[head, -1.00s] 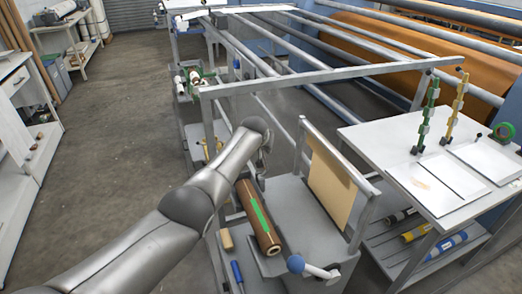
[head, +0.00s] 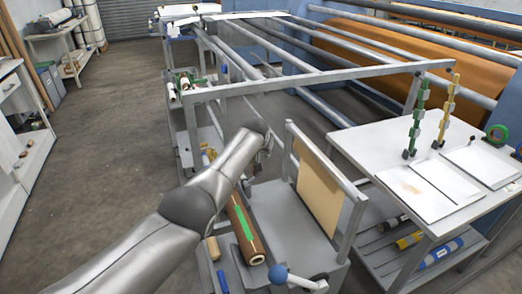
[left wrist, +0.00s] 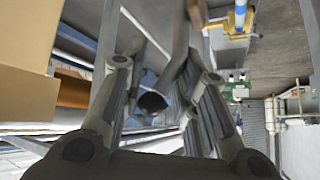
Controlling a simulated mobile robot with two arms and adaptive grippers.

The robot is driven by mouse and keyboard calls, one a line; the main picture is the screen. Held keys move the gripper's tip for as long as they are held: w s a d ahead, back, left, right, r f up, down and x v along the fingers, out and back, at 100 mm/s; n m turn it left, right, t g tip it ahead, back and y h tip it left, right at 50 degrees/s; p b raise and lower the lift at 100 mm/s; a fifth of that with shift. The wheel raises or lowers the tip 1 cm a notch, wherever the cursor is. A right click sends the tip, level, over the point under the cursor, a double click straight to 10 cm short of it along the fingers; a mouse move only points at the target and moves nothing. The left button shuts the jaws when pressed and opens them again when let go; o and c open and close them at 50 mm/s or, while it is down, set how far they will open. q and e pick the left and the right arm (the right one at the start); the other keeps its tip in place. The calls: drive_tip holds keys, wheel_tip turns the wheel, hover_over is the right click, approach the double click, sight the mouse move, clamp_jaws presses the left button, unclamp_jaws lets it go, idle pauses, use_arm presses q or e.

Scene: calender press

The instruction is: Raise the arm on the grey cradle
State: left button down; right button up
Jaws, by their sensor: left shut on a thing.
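The grey cradle (head: 283,215) stands at the middle front of the head view, with an upright tan panel (head: 318,190) at its right side. A lever with a blue ball (head: 280,272) shows at its near end. My left gripper (head: 266,147) is at the far end of the cradle, mostly hidden behind my own forearm. In the left wrist view my left gripper (left wrist: 166,72) has a grey bar (left wrist: 174,66) between its fingers. I cannot tell from the pictures whether this bar is the cradle's arm. My right gripper is in neither view.
A brown roll with a green stripe (head: 244,228) lies along the cradle's left side. A grey table (head: 365,145) with white sheets (head: 445,185) and two upright link stacks stands at right. A grey rail frame (head: 310,84) runs behind. The floor at left (head: 95,170) is clear.

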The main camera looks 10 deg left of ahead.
use_arm(q)
drive_tip(key=shift+d+f, duration=0.1)
drive_tip(key=shift+d, duration=0.25)
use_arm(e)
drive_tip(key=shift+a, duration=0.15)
use_arm(q)
drive_tip(key=c, duration=1.5)
unclamp_jaws()
drive_tip(key=shift+s+a+r, duration=0.1)
drive_tip(key=shift+s+r, duration=0.05)
drive_tip(key=shift+r, duration=0.1)
drive_tip(key=v, duration=1.1)
drive_tip(key=shift+d, duration=0.35)
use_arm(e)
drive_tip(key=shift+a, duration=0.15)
